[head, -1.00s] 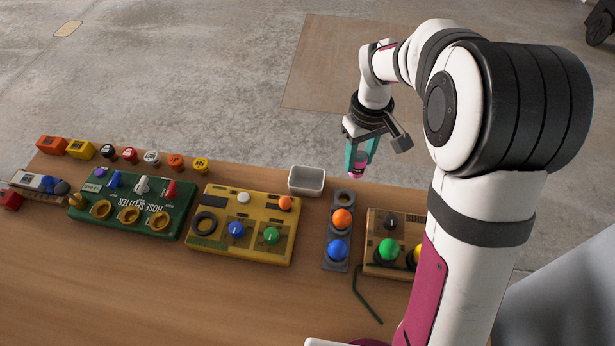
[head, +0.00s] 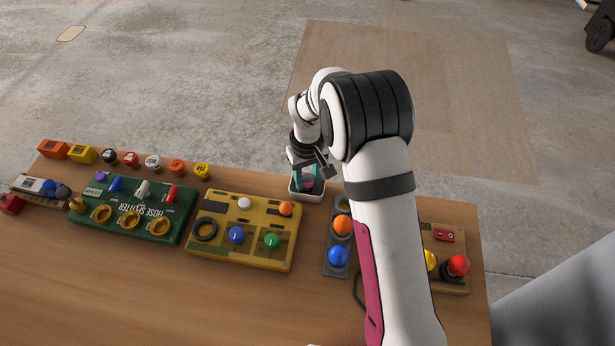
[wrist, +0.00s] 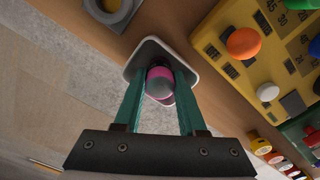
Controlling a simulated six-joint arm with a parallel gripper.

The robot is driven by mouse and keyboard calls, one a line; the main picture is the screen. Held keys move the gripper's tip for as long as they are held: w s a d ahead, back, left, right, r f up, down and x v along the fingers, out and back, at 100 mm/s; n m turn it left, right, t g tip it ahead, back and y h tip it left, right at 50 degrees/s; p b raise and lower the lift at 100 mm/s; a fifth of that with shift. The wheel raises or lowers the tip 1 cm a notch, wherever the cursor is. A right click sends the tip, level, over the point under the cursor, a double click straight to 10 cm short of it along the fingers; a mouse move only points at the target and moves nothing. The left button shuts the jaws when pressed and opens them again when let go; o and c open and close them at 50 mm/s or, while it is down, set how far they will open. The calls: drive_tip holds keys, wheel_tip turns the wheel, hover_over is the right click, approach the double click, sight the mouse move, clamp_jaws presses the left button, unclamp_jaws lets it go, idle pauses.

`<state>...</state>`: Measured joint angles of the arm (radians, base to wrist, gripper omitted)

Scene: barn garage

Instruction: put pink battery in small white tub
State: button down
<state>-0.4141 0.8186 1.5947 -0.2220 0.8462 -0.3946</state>
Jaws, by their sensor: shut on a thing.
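The small white tub (head: 308,197) stands at the far edge of the wooden table, right of the yellow board. It also shows in the wrist view (wrist: 187,63), behind the fingertips. My gripper (head: 308,180) is over the tub, its teal fingers pointing down. In the wrist view, my gripper (wrist: 160,85) is shut on the pink battery (wrist: 161,77), a cylinder with a pink band and a grey end. The battery also shows pink in the head view (head: 308,184), at the tub's opening. I cannot tell whether it touches the tub's floor.
The yellow board (head: 243,232) with knobs lies left of the tub. A grey strip with an orange ball (head: 342,225) and a blue ball (head: 338,257) is to its right. A green hose splitter board (head: 133,208) and several small caps lie farther left. Bare table lies in front.

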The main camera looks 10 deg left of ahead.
sight(308, 178)
drive_tip(key=shift+f, duration=0.15)
drive_tip(key=c, duration=0.8)
unclamp_jaws()
drive_tip(key=shift+o, duration=0.2)
wheel_tip(308, 178, up, 12)
drive_tip(key=r, duration=0.1)
drive_tip(key=s+d+r+m, duration=0.5)
drive_tip(key=s+d+r, duration=0.2)
drive_tip(key=s+d, duration=0.25)
drive_tip(key=s+d+m+y, duration=0.1)
drive_tip(key=s+d+m, duration=0.1)
drive_tip(key=s, duration=0.7)
drive_tip(key=s+d+m, duration=0.3)
drive_tip(key=s+m, duration=0.2)
drive_tip(key=s, duration=0.4)
drive_tip(key=shift+s+f+y, duration=0.4)
